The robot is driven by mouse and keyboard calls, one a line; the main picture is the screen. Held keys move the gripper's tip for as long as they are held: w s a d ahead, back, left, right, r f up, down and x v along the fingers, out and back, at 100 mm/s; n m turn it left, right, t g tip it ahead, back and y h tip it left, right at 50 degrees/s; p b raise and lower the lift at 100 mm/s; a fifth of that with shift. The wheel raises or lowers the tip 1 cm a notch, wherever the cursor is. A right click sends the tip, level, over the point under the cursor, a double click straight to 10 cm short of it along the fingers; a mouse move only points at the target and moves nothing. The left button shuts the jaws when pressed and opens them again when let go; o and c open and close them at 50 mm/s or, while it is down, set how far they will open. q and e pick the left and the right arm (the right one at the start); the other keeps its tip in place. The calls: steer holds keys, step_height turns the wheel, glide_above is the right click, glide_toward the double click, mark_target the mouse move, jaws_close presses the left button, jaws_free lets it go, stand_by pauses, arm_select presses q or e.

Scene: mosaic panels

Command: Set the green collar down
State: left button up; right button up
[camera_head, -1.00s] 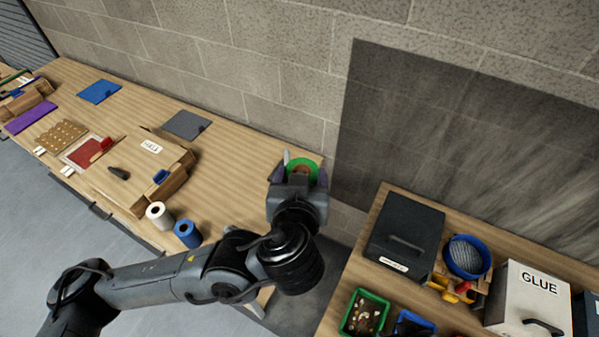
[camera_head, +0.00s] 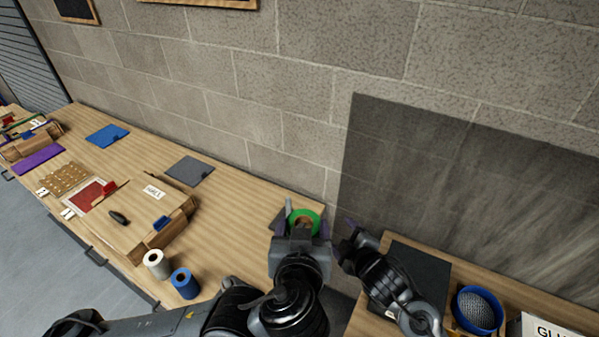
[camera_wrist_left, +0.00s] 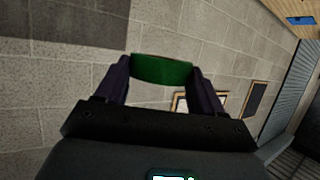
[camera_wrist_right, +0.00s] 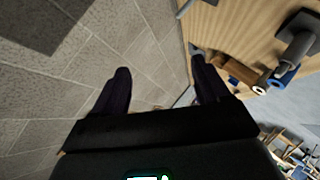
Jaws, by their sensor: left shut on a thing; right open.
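The green collar (camera_head: 303,219) is a ring held between the fingers of my left gripper (camera_head: 301,224), near the right end of the long wooden bench. In the left wrist view the green collar (camera_wrist_left: 162,69) spans the gap between the two dark fingers. My left gripper is shut on it. My right gripper (camera_head: 346,236) is just to the right of the collar, apart from it. In the right wrist view my right gripper (camera_wrist_right: 160,88) is open with nothing between its fingers.
The long bench (camera_head: 235,215) carries a grey plate (camera_head: 189,170), a cardboard box (camera_head: 150,205), a white roll (camera_head: 156,264) and a blue roll (camera_head: 184,283). Bare bench lies right of the box. A dark case (camera_head: 420,270) and a blue bowl (camera_head: 478,309) stand on the right bench.

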steer(key=w+r+n+t+y, duration=0.2)
steer(key=w+r+n, duration=0.4)
steer(key=w+r, duration=0.55)
steer(key=a+r+n+y, duration=0.4)
steer(key=a+r+n, duration=0.3)
steer(key=a+r, duration=0.2)
steer(key=s+a+r+n+g+y, duration=0.35)
steer(key=s+a+n, duration=0.3)
steer(key=a, duration=0.35)
steer(key=s+a+r+n+g+y, duration=0.25)
steer(key=s+a+n+g, duration=0.35)
steer(key=a, duration=0.5)
steer(key=s+a+f+n+g+h, duration=0.4)
steer(key=s+a+n+g+h, duration=0.15)
steer(key=s+n, duration=0.55)
step_height(320, 180, up, 6)
steer(key=n+t+h, duration=0.1)
steer(key=n+h, duration=0.5)
steer(key=h, duration=0.4)
glide_above(300, 222)
steer(key=s, duration=0.2)
steer(key=shift+m, duration=0.25)
step_height(300, 222, down, 12)
steer(key=shift+w+r, duration=0.15)
steer(key=shift+r, duration=0.1)
